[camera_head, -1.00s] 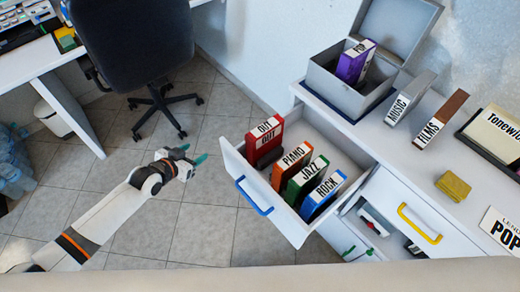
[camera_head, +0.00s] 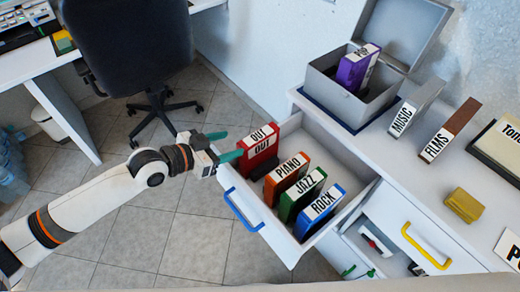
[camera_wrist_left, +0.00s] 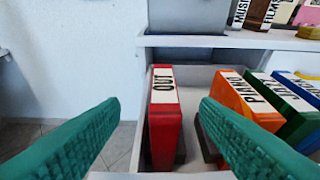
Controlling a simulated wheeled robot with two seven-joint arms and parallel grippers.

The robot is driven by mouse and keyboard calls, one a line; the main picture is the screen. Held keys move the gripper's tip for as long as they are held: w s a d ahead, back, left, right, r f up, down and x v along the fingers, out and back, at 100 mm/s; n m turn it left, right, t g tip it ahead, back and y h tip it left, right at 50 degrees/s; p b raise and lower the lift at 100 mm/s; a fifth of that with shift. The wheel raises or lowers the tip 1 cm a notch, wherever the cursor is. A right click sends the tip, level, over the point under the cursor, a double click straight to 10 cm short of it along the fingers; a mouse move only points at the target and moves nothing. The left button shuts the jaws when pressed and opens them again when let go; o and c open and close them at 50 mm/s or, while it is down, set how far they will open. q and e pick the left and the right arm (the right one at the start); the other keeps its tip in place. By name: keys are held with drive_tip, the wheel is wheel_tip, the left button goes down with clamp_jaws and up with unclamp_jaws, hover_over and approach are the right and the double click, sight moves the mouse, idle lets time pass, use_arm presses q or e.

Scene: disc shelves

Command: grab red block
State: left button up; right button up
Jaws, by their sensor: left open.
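The red block (camera_head: 260,148), labelled OUT, stands upright at the left end of the open drawer (camera_head: 310,244). My left gripper (camera_head: 224,146) is open, with green fingers, at the drawer's left edge just beside the red block. In the left wrist view the red block (camera_wrist_left: 164,130) stands ahead, between the two spread fingers in the picture. It is not gripped, and nothing is held. My right gripper is not in view.
Orange PIANO (camera_head: 287,179), green JAZZ (camera_head: 303,195) and blue ROCK (camera_head: 320,211) blocks stand to the right in the drawer. A grey box (camera_head: 345,101) with purple blocks sits on the counter above. An office chair (camera_head: 128,45) stands behind on the left.

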sight(254, 139)
use_arm(q)
drive_tip(key=x, duration=0.3)
drive_tip(key=shift+w+d, duration=0.1)
drive_tip(key=shift+d, duration=0.2)
drive_tip(key=x, duration=0.3)
drive_tip(key=shift+d+f+p, duration=0.2)
drive_tip(key=shift+d+p, duration=0.05)
drive_tip(key=shift+p, duration=0.1)
drive_tip(key=shift+w+d+f, duration=0.2)
drive_tip(key=shift+d, duration=0.2)
drive_tip(key=shift+a, duration=0.1)
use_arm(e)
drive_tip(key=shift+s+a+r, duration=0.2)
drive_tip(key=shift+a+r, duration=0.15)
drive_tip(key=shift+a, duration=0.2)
use_arm(q)
clamp_jaws()
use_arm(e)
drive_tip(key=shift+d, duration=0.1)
